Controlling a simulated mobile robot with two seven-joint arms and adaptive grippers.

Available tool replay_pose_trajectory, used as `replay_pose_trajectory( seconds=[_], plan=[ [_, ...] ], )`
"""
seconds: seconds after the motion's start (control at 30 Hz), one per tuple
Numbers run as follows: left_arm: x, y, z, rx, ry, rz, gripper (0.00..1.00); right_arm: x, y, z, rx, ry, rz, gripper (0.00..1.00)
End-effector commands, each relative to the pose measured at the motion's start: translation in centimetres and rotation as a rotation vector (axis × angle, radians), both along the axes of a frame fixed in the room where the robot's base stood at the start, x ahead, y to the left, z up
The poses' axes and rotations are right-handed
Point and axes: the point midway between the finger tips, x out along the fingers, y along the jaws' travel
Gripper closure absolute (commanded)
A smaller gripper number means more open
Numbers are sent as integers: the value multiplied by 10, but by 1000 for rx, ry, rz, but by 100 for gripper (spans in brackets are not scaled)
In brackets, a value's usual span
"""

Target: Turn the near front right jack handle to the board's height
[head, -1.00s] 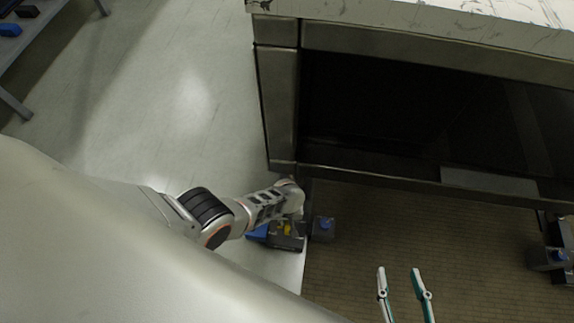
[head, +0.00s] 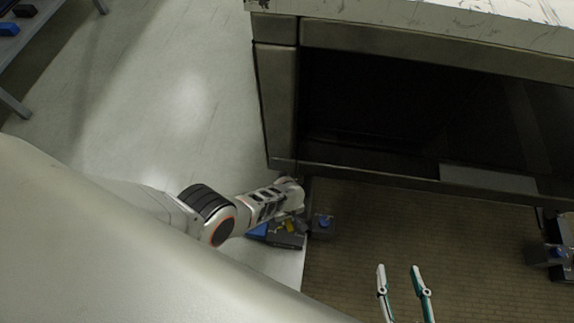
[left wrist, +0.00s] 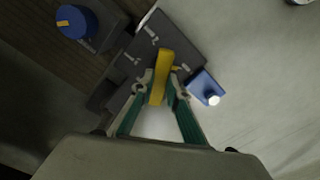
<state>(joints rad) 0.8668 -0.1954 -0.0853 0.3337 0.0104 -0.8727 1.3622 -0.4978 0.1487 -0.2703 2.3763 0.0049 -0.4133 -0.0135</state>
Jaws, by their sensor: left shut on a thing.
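The yellow jack handle (left wrist: 162,74) lies between the fingers of my left gripper (left wrist: 161,86) in the left wrist view. The gripper is shut on it. The handle sits over a dark jack plate (left wrist: 191,38) with pale marks. A blue part (left wrist: 206,88) with a white tip sticks out beside the plate. In the head view the yellow handle (head: 289,226) shows small beside my left gripper (head: 298,222), which partly covers the jack by the table's near left corner. My right gripper (head: 399,270) is open and empty over the brown mat.
A blue knob with a yellow mark (left wrist: 76,21) stands on a block next to the jack. A large metal-framed table (head: 282,110) fills the upper right.

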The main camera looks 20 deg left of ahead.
Motion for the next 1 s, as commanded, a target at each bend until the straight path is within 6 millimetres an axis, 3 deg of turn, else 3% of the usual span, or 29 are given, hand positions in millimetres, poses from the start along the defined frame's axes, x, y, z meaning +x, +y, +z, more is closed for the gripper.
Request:
replay_pose_trajectory(
  seconds=[0.17, 0.2, 0.23, 1.0],
  plan=[
    [-1, 0, -1, -2, 1, 5, 100, -1, 0, -1, -1, 2, 1, 60],
    [-1, 0, -1, -2, 1, 5, 74, -1, 0, -1, -1, 2, 1, 60],
    [-1, 0, -1, -1, 0, 4, 68, -1, 0, -1, -1, 2, 3, 60],
    [1, -4, 11, -6, -2, -1, 68, -1, 0, 0, -2, 1, 3, 60]
  ],
)
